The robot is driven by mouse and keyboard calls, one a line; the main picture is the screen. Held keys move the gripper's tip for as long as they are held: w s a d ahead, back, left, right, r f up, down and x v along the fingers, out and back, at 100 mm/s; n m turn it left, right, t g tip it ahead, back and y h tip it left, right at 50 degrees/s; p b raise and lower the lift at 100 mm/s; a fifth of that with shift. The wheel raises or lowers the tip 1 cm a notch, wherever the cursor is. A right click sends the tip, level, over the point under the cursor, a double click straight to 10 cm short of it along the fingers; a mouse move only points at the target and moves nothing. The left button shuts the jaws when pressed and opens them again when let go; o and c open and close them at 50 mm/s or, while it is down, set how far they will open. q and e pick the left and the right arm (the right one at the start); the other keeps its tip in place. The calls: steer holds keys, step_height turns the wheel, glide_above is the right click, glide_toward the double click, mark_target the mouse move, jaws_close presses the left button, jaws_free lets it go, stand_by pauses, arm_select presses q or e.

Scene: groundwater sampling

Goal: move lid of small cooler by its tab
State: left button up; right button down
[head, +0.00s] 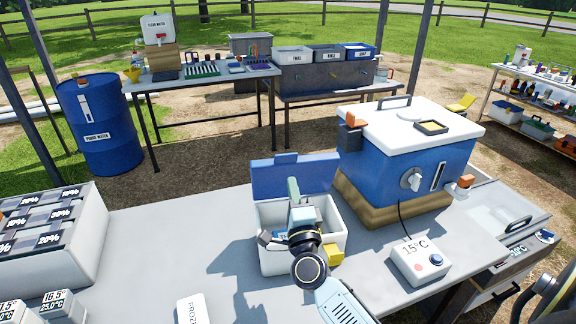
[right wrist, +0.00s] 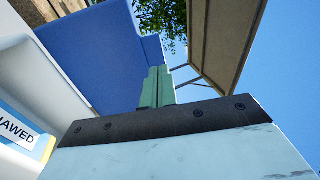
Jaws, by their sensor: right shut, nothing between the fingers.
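The small cooler (head: 333,222) is a white box on the grey table in the head view. Its blue lid (head: 264,180) stands raised upright along the cooler's back edge, with a small tab (head: 286,158) on its top edge. My right gripper (head: 293,186) is over the cooler, in front of the lid. In the right wrist view its green fingers (right wrist: 157,87) are together and empty, close to the blue lid (right wrist: 90,50). I cannot tell whether they touch it. A pack with lettering ending "AWED" (right wrist: 18,132) shows inside the cooler. My left gripper is not in view.
A large blue cooler (head: 400,175) with a white lid stands to the right, with a 15°C display box (head: 420,262) in front. A white rack of labelled blocks (head: 85,250) is at the left. The table left of the small cooler is mostly clear.

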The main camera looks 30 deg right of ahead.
mark_target(286, 157)
steer(key=x, duration=0.6)
steer(key=shift+w+d, duration=0.1)
steer(key=shift+w, duration=0.15)
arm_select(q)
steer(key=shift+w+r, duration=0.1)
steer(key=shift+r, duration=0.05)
